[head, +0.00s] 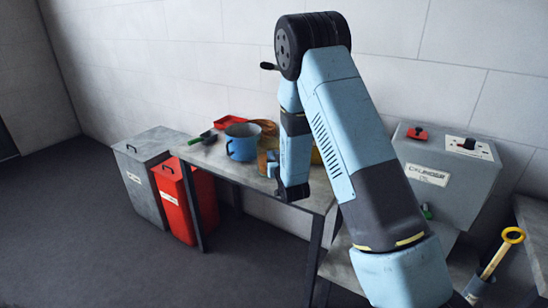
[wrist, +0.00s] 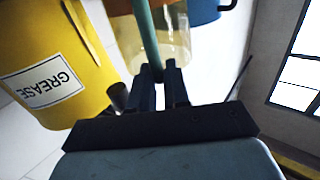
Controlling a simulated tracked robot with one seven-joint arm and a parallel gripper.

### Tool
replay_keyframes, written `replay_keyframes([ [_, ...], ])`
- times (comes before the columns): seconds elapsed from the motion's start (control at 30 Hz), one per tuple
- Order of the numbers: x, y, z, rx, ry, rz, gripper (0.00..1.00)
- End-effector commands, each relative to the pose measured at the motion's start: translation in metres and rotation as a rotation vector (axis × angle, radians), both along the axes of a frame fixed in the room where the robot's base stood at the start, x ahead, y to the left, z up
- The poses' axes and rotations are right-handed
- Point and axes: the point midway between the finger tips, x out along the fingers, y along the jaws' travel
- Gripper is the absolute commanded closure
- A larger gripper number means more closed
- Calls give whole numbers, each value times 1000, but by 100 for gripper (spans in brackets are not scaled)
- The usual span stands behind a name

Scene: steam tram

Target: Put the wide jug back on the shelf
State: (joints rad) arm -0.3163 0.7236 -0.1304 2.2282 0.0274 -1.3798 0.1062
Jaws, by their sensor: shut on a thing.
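The wide jug (wrist: 172,40) looks like clear yellowish glass with a brownish part and a teal upright handle. My gripper (wrist: 158,74) is shut on that teal handle in the wrist view. In the head view the amber jug (head: 265,152) shows at the table's right half, partly hidden by my arm and beside the blue pot. I cannot tell whether its base touches the table. My fingers are mostly hidden behind my wrist there. No shelf can be made out clearly.
A yellow grease tub (wrist: 50,70) is close beside my gripper. A blue pot (head: 241,143), a red tray (head: 229,122) and a green-handled tool (head: 201,138) are on the grey table (head: 222,167). Red (head: 178,200) and grey bins (head: 140,180) stand left; a grey case (head: 445,175) stands right.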

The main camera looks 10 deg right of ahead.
Motion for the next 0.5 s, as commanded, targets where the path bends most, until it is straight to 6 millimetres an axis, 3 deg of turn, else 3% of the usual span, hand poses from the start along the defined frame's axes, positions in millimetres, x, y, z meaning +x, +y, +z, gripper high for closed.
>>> replay_keyframes([
  [0.27, 0, 0, 0, 0, -2, -1, 100],
  [0.3, 0, -1, -1, 0, -1, -1, 83],
  [0.5, 0, -1, -1, 0, -1, -1, 64],
])
